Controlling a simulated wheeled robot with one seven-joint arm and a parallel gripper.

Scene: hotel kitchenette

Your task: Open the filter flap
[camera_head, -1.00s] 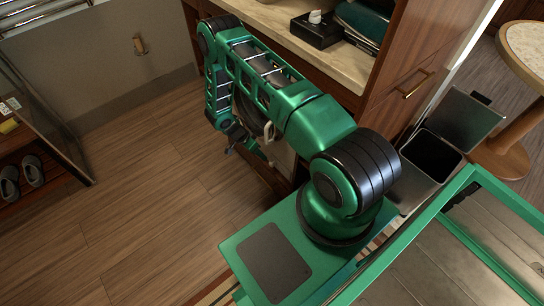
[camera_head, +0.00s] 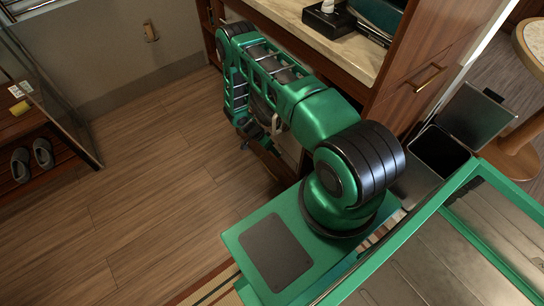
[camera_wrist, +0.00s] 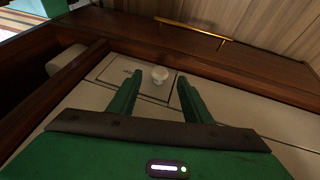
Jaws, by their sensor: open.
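In the head view my arm hides most of the pale appliance (camera_head: 289,150) under the counter, and the flap cannot be made out.
A wooden frame with a brass handle (camera_wrist: 195,28) borders the pale front. An open bin (camera_head: 440,150) stands right of my base. A shoe rack (camera_head: 45,185) is at the far left. The wooden floor (camera_head: 150,200) between is clear.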

